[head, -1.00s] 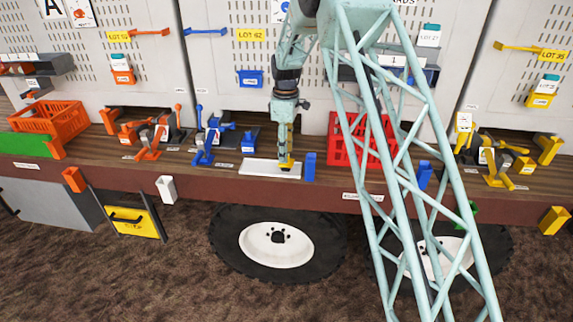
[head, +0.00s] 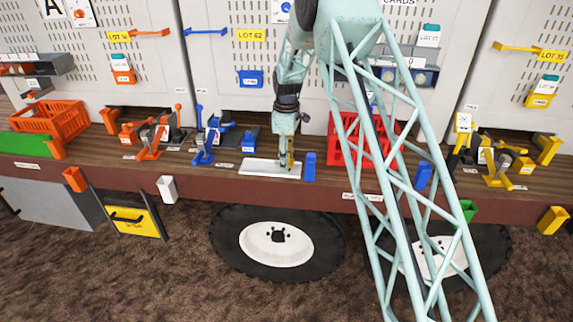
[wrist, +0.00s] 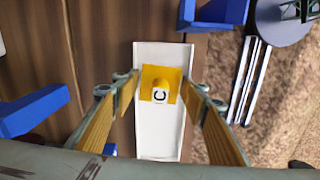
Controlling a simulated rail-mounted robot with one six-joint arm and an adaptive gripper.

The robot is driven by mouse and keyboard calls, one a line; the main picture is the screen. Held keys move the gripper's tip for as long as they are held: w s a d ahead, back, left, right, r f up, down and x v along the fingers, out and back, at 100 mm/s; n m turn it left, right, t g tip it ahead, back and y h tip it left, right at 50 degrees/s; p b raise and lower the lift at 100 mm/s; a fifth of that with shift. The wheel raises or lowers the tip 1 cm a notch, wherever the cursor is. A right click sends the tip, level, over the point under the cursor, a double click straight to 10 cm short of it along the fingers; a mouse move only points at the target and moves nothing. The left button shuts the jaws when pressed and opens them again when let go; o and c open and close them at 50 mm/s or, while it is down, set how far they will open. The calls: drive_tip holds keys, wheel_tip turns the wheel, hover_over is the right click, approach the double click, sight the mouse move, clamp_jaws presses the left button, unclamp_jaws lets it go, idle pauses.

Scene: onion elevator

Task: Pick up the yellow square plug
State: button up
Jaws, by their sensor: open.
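The yellow square plug (wrist: 154,92), with a raised round knob and a letter C on it, lies on a white tray (wrist: 158,145) in the wrist view. The same tray (head: 256,167) lies near the front edge of the wooden bench in the head view. My gripper (wrist: 160,88) is open, with one yellow finger on each side of the plug and visible gaps between. In the head view my gripper (head: 286,164) points down over the right part of the tray. The plug cannot be made out there behind the fingers.
A blue block (head: 310,167) stands close to the tray's right end. Blue clamp-like fixtures (head: 205,147) stand left of the tray, and a red crate (head: 343,143) stands to the right. The bench's front edge is close to the tray.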

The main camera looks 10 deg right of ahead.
drive_tip(key=shift+c, duration=0.7)
drive_tip(key=c, duration=0.5)
drive_tip(key=shift+r, duration=0.1)
drive_tip(key=shift+r+b, duration=0.45)
drive_tip(key=shift+r, duration=4.5)
drive_tip(key=shift+a, duration=0.1)
